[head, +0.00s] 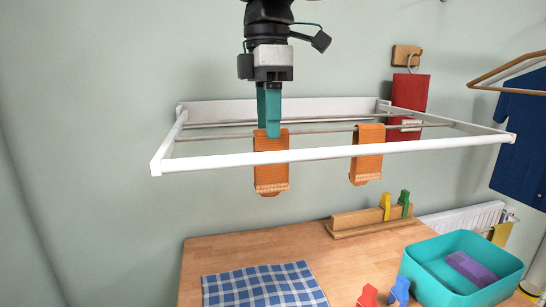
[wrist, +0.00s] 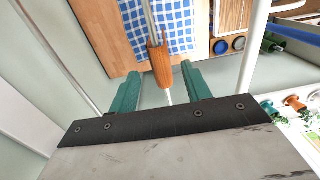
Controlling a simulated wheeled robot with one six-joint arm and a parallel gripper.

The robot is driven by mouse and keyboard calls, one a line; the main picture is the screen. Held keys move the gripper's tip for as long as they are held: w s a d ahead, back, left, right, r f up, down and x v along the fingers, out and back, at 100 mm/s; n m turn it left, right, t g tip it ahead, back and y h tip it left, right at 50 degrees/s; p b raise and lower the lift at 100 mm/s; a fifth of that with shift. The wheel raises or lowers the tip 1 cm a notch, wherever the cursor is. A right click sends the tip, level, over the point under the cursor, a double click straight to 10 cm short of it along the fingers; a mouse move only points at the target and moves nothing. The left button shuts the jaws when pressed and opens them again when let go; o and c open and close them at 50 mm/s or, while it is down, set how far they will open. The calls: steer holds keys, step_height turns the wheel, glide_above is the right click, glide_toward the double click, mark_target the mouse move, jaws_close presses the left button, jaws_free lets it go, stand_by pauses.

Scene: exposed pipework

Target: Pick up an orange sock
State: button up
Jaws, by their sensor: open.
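An orange ribbed sock (head: 271,172) hangs over a rod of the white wall rack (head: 330,155), on the left. A second orange sock (head: 367,160) hangs farther right. My gripper (head: 269,128) points down at the left sock, its teal fingers overlapping the sock's top edge in the head view. In the wrist view the open fingers (wrist: 160,80) lie either side of the line of the sock (wrist: 160,63), which shows nearly edge-on between or just beyond the tips. No contact is visible, and I cannot tell the exact depth.
The rack's front bar and rods surround my gripper. Below is a wooden table (head: 210,255) with a blue checked cloth (head: 262,287), a teal bin (head: 425,282) and a wooden peg holder (head: 350,226). A red cloth (head: 410,92) hangs behind the rack's right side.

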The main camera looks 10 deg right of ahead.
mark_target(271, 150)
steer(key=f, duration=0.5)
steer(key=shift+s+d+f, duration=0.15)
steer(key=shift+s+f, duration=0.1)
steer(key=shift+f, duration=0.05)
steer(key=c, duration=1)
